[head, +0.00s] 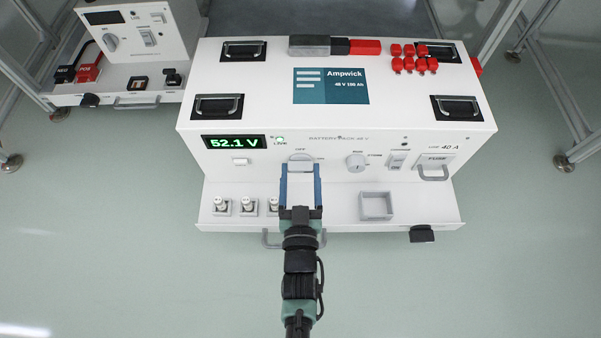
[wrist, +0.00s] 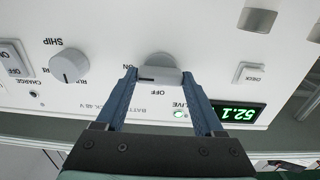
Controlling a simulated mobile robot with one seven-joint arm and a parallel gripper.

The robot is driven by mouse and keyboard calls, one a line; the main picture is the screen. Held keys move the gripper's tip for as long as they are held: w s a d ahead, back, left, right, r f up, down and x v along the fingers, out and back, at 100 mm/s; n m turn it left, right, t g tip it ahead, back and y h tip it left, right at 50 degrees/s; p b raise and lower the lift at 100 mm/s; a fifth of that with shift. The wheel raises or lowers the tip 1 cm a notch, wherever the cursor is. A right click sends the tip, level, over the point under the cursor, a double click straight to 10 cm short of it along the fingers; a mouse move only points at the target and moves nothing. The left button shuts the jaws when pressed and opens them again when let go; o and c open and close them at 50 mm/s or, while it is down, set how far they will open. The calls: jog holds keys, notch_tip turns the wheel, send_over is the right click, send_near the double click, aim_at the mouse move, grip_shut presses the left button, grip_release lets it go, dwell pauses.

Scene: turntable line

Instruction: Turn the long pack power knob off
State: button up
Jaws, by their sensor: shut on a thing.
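The long pack (head: 240,165) is a white box with an Ampwick label on top and controls on its front. My gripper (wrist: 160,80) is shut on the knob, one blue finger at each end of the bar. In the head view my gripper (head: 301,170) covers the knob's lower part. The green display (head: 234,142) reads 52.1 V, and the LIVE lamp (wrist: 180,113) is lit green.
A RUN/SHIP knob (head: 356,162), a rocker switch (head: 397,160) and a fuse holder (head: 433,168) are to the right. Small posts (head: 222,206) and a grey square tray (head: 376,205) stand on the ledge below. Another pack (head: 130,45) is at the upper left.

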jog(key=c, duration=0.3)
jog(key=shift+c, duration=0.2)
jog(key=n, duration=0.3)
jog(key=shift+n, duration=0.4)
jog(key=n+b, duration=0.1)
jog(key=n, duration=0.3)
jog(key=shift+f, duration=0.1)
jog(key=shift+n+b, duration=1.65)
jog(key=shift+n, duration=3.45)
